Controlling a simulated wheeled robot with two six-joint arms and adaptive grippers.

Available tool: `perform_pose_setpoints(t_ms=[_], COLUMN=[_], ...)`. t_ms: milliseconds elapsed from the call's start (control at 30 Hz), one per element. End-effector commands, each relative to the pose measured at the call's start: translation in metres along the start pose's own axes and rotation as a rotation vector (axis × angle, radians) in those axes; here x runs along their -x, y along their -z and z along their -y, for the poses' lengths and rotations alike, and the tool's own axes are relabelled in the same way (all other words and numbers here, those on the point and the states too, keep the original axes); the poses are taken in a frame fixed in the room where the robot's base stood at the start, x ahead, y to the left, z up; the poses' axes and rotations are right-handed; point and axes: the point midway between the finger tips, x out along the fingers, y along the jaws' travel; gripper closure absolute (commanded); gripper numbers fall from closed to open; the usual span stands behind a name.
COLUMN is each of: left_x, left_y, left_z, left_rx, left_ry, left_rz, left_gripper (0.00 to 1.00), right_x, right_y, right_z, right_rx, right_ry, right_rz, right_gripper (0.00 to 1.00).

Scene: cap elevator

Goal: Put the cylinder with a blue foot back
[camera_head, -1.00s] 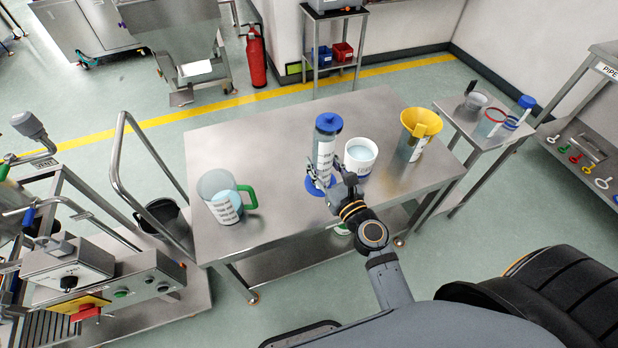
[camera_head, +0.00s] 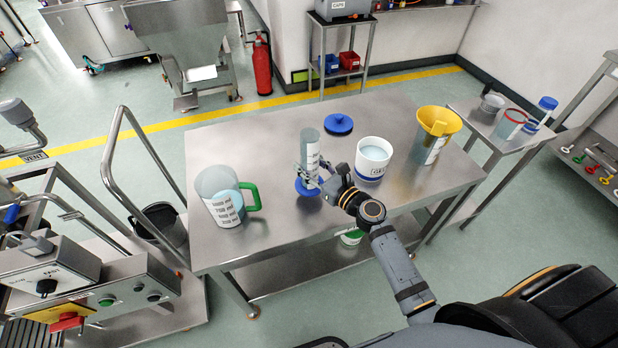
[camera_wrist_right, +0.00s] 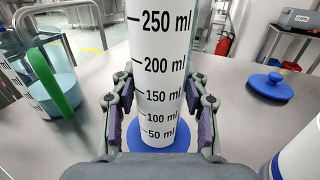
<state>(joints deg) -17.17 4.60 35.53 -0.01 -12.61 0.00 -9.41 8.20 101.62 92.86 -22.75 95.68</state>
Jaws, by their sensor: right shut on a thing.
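The clear measuring cylinder (camera_head: 310,145) with a blue foot (camera_head: 307,190) is upright over the front middle of the steel table (camera_head: 270,145). In the right wrist view the cylinder (camera_wrist_right: 158,60) shows its millilitre marks, with the blue foot (camera_wrist_right: 185,138) below. My right gripper (camera_head: 312,174) is shut on the cylinder low on its body, one finger on each side. I cannot tell whether the foot touches the table. My left gripper is not in view.
A jug with a green handle (camera_head: 249,196) stands left of the cylinder. A blue lid (camera_head: 338,123) lies behind it. A white tub (camera_head: 373,158) and a yellow-topped container (camera_head: 438,125) stand to the right. A side table (camera_head: 478,120) holds several vessels.

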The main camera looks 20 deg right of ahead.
Motion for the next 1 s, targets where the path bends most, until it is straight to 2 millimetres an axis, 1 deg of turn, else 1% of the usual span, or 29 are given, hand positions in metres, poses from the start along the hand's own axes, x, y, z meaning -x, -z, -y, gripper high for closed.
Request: perform_pose_setpoints(t_ms=[33, 267, 300, 400, 467, 733, 867, 900, 1000], left_x=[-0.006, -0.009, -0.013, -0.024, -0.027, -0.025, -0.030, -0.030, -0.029], left_y=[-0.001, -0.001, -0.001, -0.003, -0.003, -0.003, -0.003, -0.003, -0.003], left_z=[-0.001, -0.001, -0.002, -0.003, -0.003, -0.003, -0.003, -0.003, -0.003], left_rx=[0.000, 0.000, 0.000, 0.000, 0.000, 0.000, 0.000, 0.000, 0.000], left_ry=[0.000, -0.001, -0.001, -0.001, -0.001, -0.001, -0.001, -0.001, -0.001], left_rz=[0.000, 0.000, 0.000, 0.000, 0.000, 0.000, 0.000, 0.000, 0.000], left_gripper=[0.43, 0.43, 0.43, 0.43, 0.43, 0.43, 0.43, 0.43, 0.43], right_x=[-0.004, -0.009, -0.012, -0.011, -0.011, -0.011, -0.011, -0.011, -0.011], right_y=[0.008, 0.014, 0.020, 0.040, 0.046, 0.046, 0.051, 0.051, 0.050], right_z=[0.003, 0.007, 0.009, 0.009, 0.009, 0.009, 0.009, 0.009, 0.009], right_rx=[0.001, 0.002, 0.001, -0.001, -0.001, 0.001, 0.001, 0.001, 0.001], right_ry=[0.000, -0.001, -0.001, -0.001, -0.001, -0.001, -0.001, -0.001, -0.001], right_rz=[0.001, 0.001, 0.001, -0.001, 0.000, 0.001, 0.001, 0.000, 0.000], right_gripper=[0.93, 0.93, 0.93, 0.93, 0.93, 0.93, 0.93, 0.53, 0.40])
